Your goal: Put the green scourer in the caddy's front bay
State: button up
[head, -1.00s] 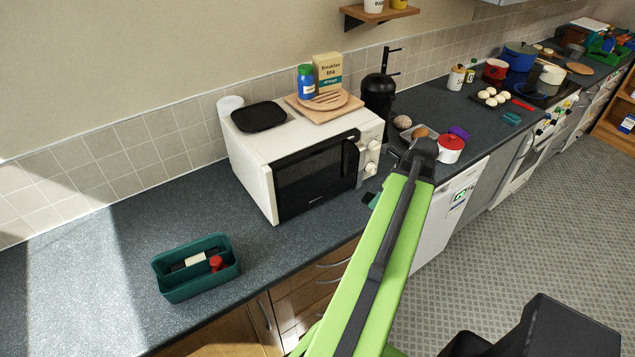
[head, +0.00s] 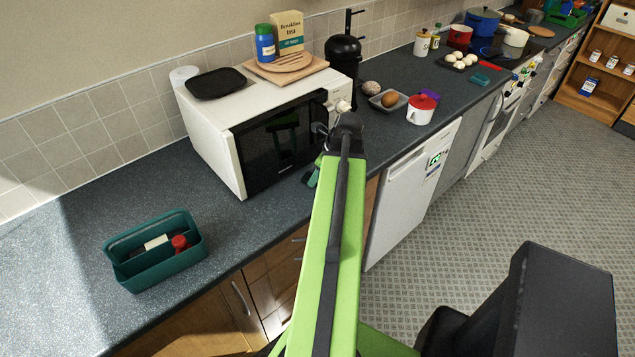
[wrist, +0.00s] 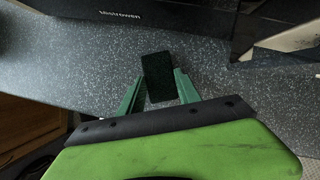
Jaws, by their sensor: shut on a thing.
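My gripper (wrist: 160,76) shows in the wrist view with its two green fingers on either side of a dark, nearly black-green rectangular block, which I take as the scourer (wrist: 157,88). The fingers are shut on it, above the grey counter. In the head view my gripper (head: 313,178) is mostly hidden by my arm, in front of the microwave; the scourer cannot be made out clearly there. The teal caddy (head: 165,276) stands on the counter at lower left, well left of my gripper. A white item (head: 156,242) and a red-topped item (head: 179,242) stand in it.
The white microwave (head: 210,140) stands behind my gripper, with a black tray (head: 215,83) on top. A grey dish with a brown egg (head: 389,99) and a red-and-white pot (head: 421,110) are to the right. Counter (head: 60,270) around the caddy is clear.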

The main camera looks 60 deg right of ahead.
jog(key=shift+f, duration=0.2)
jog(key=o, duration=1.2)
jog(key=shift+r, duration=0.1)
jog(key=shift+r, duration=0.1)
jog(key=shift+r+p, duration=0.25)
jog(key=shift+p, duration=0.15)
jog(key=p+v, duration=1)
jog(key=v, duration=0.1)
jog(key=shift+s+r+p, duration=0.15)
jog(key=shift+r+p, duration=0.15)
jog(key=shift+p, duration=0.05)
